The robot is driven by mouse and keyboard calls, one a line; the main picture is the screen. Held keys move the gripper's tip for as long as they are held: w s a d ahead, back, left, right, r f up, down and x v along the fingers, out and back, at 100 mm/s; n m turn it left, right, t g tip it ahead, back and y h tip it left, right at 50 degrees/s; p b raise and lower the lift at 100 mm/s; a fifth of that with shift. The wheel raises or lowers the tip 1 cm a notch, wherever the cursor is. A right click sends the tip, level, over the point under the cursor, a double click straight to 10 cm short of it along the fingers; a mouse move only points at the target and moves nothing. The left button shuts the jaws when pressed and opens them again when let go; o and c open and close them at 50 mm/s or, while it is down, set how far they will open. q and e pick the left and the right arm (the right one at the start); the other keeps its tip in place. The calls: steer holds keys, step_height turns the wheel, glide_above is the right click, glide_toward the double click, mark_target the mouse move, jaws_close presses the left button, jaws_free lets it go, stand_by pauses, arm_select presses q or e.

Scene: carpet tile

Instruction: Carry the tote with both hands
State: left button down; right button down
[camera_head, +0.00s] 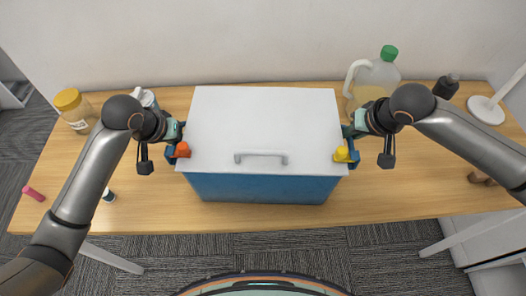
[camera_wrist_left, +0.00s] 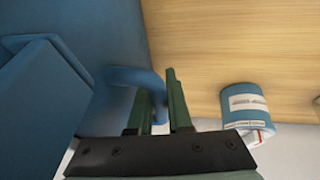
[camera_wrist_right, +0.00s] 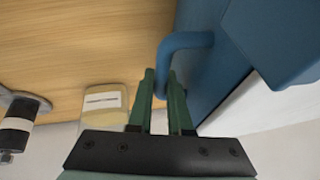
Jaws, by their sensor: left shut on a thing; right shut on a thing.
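The tote (camera_head: 262,189) is a blue box with a white lid (camera_head: 265,125) and a grey handle on the lid. It is at the middle of the wooden table in the head view. My left gripper (camera_head: 177,142) is at its left side, shut on a blue side handle, which shows in the left wrist view (camera_wrist_left: 150,82). My right gripper (camera_head: 350,143) is at its right side, shut on the other blue side handle, seen in the right wrist view (camera_wrist_right: 185,42). A red piece and a yellow piece show beside the grippers. The tote's underside is hidden.
The table (camera_head: 240,218) has bare wood in front of the tote. A yellow-lidded jar (camera_head: 75,110) and a pink item (camera_head: 33,192) are at left. A green-capped jug (camera_head: 374,78), a dark bottle (camera_head: 446,87) and a white stand (camera_head: 487,110) are at right. A wall is behind.

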arm_select(q)
steer(key=shift+r, duration=0.2)
arm_select(e)
steer(key=shift+r, duration=0.2)
